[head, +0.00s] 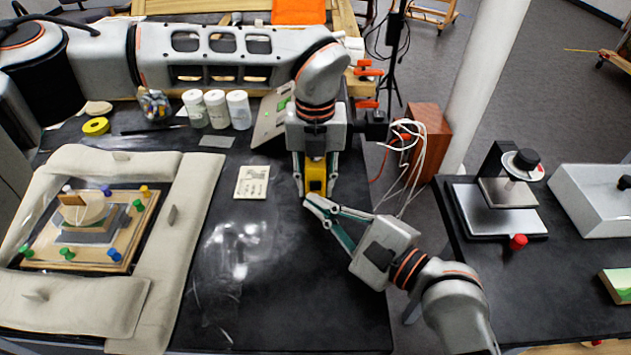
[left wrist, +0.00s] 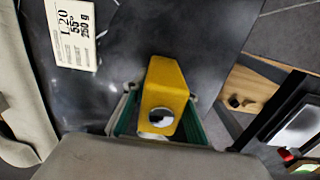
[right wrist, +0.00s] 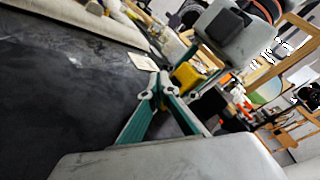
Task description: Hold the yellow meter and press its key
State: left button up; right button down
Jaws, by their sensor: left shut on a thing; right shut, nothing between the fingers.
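The yellow meter (head: 316,179) is between the fingers of my left gripper (head: 315,190), which is shut on it above the dark table. In the left wrist view the meter (left wrist: 163,95) shows a round silvery disc on the side toward the camera. My right gripper (head: 307,202) is shut and empty, its tips close to the meter's lower left in the head view. In the right wrist view the closed tips (right wrist: 155,88) appear beside the meter (right wrist: 186,75); I cannot tell whether they touch it. I cannot make out the key for certain.
A printed card (head: 252,182) lies left of the meter. White bottles (head: 216,108) stand behind it. A padded frame (head: 162,270) surrounds a board with coloured pins on the left. The table's front middle is clear.

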jog(key=shift+s, duration=2.55)
pick_arm(q)
jog(key=o, duration=1.2)
jog(key=shift+o, duration=0.2)
jog(key=shift+r, duration=0.1)
